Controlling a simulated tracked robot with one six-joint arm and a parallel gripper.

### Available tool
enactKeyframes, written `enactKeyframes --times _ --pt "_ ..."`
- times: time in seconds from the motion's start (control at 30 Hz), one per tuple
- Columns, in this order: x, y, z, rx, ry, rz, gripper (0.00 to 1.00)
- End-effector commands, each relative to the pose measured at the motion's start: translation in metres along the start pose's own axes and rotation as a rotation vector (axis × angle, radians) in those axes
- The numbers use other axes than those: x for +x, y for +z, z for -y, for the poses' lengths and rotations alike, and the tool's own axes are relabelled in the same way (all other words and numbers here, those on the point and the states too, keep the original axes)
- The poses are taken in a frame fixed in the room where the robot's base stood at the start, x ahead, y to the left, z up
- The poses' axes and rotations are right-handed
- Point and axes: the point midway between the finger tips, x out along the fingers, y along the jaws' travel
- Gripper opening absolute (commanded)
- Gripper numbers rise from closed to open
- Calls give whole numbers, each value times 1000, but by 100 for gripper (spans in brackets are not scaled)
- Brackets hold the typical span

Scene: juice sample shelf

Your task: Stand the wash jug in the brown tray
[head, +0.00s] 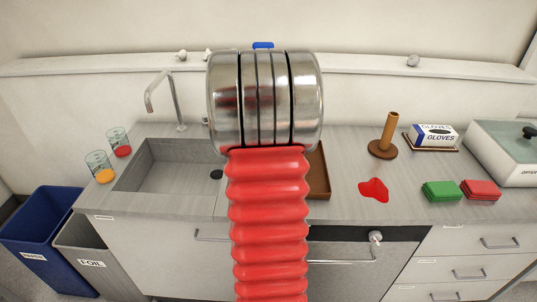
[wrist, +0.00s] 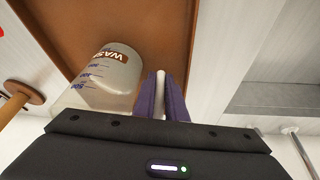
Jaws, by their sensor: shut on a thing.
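The wash jug (wrist: 108,75) is a translucent vessel with a brown WASH label and blue scale marks, in the left middle of the wrist view. My gripper (wrist: 161,88) has purple fingers closed on a whitish part beside the jug's body, apparently its handle. The brown tray (wrist: 170,22) lies behind the jug in that view. I cannot tell whether the jug touches the tray floor. In the head view only the right edge of the brown tray (head: 320,178) shows; my arm hides the rest, the jug and my gripper.
The sink (head: 150,160) is left of the tray, with a tap and two beakers (head: 99,167) beside it.

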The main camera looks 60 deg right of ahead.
Motion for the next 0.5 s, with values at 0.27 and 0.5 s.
enactKeyframes --times 0.27,0.5 --pt "2 0 0 1 0 0 20" --pt "2 0 0 1 0 0 30"
